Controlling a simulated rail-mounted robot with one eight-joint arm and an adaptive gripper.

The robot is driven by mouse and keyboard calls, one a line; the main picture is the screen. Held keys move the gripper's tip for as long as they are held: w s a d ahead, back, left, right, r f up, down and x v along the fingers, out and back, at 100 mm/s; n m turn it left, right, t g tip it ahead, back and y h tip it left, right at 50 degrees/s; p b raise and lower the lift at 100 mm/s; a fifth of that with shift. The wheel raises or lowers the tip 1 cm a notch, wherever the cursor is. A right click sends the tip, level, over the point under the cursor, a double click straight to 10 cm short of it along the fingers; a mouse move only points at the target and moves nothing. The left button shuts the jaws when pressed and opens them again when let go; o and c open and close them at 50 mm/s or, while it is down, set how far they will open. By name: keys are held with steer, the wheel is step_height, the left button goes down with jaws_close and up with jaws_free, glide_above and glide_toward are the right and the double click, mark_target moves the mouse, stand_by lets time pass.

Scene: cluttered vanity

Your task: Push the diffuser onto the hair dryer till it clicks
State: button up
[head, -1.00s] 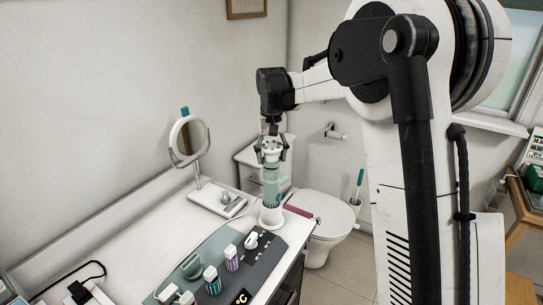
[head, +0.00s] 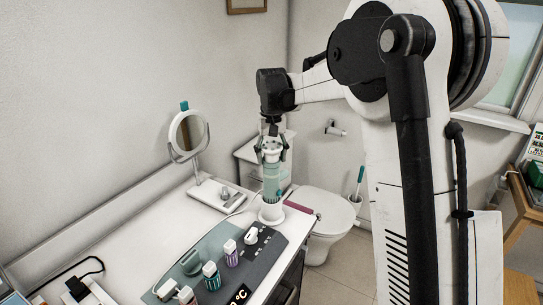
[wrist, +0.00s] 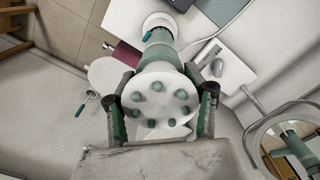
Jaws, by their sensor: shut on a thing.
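The diffuser (wrist: 160,97) is a white round head with several green prongs on its face. My gripper (wrist: 163,122) is shut on it, one finger at each side of the rim. In the head view my gripper (head: 271,148) points down over the diffuser (head: 271,155). Below it stands the green hair dryer (head: 271,182), upright in a white round base (head: 271,213) at the counter's far right end. The diffuser is in line with the top of the dryer. I cannot tell whether the joint between them is fully closed.
A round mirror (head: 187,133) on a stand with a white tray (head: 216,195) is left of the dryer. A grey-green mat (head: 204,247) with several small capped items lies in front. A toilet (head: 325,212) is beyond the counter edge.

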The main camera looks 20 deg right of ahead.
steer(key=o, duration=1.1)
steer(key=o, duration=0.6)
steer(key=shift+c, duration=0.2)
step_height(320, 180, up, 12)
